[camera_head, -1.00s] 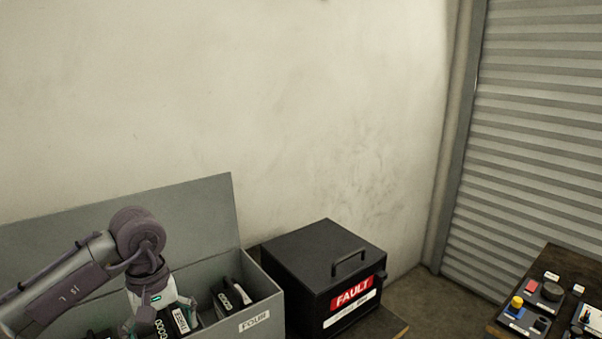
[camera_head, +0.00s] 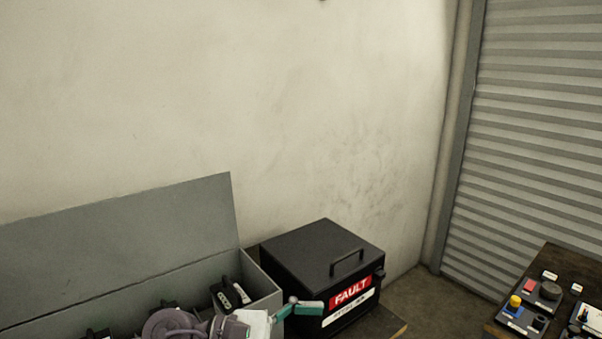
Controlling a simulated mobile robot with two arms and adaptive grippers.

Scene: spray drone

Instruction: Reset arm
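My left gripper (camera_head: 298,309) is at the bottom, in front of the right end of the grey case and the lower left of the black FAULT box (camera_head: 318,250). Its white body and teal finger parts point right. I see nothing held in it, but the finger gap does not show clearly. Its purple-grey arm joint (camera_head: 172,325) covers part of the case's front. The grey case (camera_head: 262,283) has its lid (camera_head: 120,235) raised against the wall. Several black packs with handles stand inside, one of them at the right end (camera_head: 229,294). My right gripper is out of view.
A dark table (camera_head: 570,262) at lower right carries a control panel with a yellow knob (camera_head: 515,302) and a red button (camera_head: 529,286). A ribbed shutter (camera_head: 535,150) stands behind it.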

